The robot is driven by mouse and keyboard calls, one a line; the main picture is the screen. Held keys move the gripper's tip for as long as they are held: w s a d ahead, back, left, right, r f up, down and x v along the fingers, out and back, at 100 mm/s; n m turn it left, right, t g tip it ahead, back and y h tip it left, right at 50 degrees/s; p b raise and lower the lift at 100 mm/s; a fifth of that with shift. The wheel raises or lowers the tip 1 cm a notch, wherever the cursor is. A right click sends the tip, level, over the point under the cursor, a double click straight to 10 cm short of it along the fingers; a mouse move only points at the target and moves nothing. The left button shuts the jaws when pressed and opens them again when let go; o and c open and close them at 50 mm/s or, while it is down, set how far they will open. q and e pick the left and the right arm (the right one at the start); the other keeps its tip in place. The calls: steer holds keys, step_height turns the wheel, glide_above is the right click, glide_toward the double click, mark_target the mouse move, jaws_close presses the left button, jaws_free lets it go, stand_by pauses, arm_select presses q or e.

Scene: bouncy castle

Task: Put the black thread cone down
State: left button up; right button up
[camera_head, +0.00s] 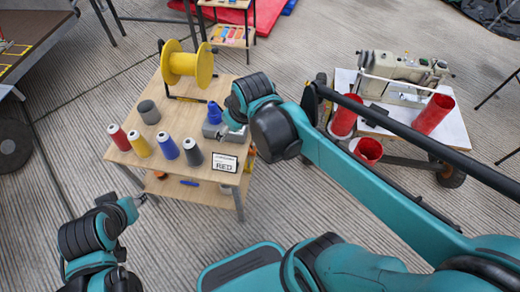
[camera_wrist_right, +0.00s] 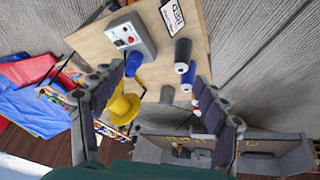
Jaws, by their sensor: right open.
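The black thread cone (camera_head: 193,152), dark grey with a pale tip, stands upright on the wooden stand's top (camera_head: 160,160), at its near edge beside a blue cone (camera_head: 168,146). In the right wrist view it seems to be the dark cone (camera_wrist_right: 182,50) nearest the sign. My right gripper (camera_wrist_right: 160,78) is open over the stand, with nothing between its fingers. It is apart from the cone; in the head view my own arm largely hides it. My left gripper (camera_head: 140,200) is low, left of the stand's front, its fingers too small to read.
Yellow (camera_head: 139,143) and red (camera_head: 119,137) cones, a grey cylinder (camera_head: 149,112) and a big yellow spool (camera_head: 187,65) share the top. A control box (camera_wrist_right: 130,35) and blue item (camera_head: 214,113) are near my right gripper.

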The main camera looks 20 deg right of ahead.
steer(key=s+d+f+m+t, duration=0.2)
steer(key=s+d+m, duration=0.1)
steer(key=s, duration=0.6)
steer(key=shift+d+m+h, duration=0.3)
steer(key=shift+m+h, duration=0.1)
steer(key=shift+m, duration=0.1)
steer(key=shift+s+f, duration=0.1)
stand_by(4.9)
